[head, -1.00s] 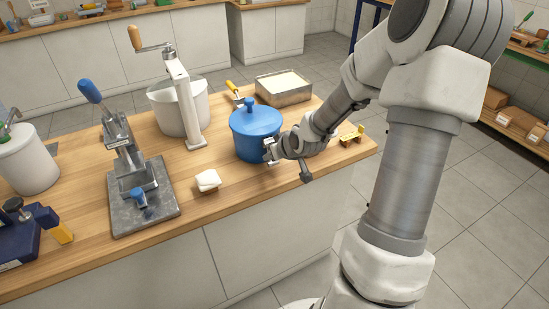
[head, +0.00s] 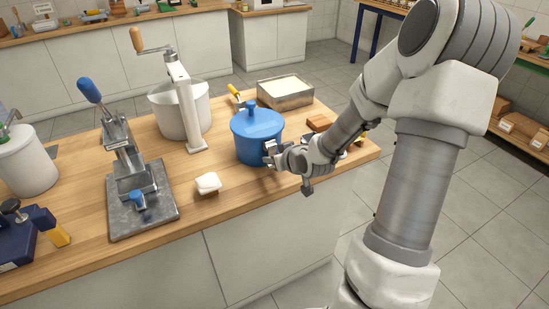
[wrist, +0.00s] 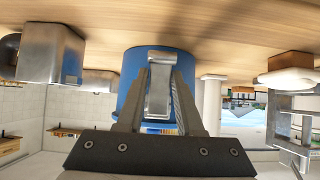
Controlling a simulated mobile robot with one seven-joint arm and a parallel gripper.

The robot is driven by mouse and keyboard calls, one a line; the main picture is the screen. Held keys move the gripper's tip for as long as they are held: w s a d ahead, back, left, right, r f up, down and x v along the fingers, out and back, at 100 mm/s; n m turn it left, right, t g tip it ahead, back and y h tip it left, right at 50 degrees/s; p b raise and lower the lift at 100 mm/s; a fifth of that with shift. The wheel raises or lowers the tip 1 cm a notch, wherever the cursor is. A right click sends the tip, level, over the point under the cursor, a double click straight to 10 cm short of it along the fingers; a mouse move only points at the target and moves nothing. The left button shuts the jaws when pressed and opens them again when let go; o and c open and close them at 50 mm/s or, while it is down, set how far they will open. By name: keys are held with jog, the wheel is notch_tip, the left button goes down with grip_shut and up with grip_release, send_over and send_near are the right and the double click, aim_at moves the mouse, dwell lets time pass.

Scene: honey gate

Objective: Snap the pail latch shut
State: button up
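The blue pail (head: 256,135), with its lid on and a blue knob, stands upright near the front edge of the wooden counter. Its metal latch (wrist: 159,85) is in the middle of the wrist view, in front of the pail's wall (wrist: 131,70). My gripper (wrist: 161,75) has its fingers apart, one on each side of the latch. I cannot tell whether they press on it or only flank it. In the head view my gripper (head: 270,152) is at the pail's right front side. My wrist hides most of the latch there, so its closure is unclear.
A white block (head: 207,183) lies left of the pail on the counter. A metal tray (head: 285,94) stands behind it, and a brown block (head: 319,123) lies to the right. A white bucket with a crank press (head: 184,105) and a lever clamp (head: 143,185) stand to the left.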

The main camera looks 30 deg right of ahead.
jog(key=o, duration=0.3)
jog(key=shift+o, duration=0.2)
jog(key=shift+s+r+p, duration=0.35)
jog(key=shift+p, duration=0.1)
jog(key=p+v, duration=1.1)
jog(key=p, duration=0.3)
jog(key=shift+r, duration=0.35)
jog(key=p, duration=0.3)
jog(key=shift+s+d+r+p, duration=0.15)
jog(key=shift+s+r+p, duration=0.15)
jog(key=shift+p, duration=0.1)
jog(key=shift+p, duration=0.5)
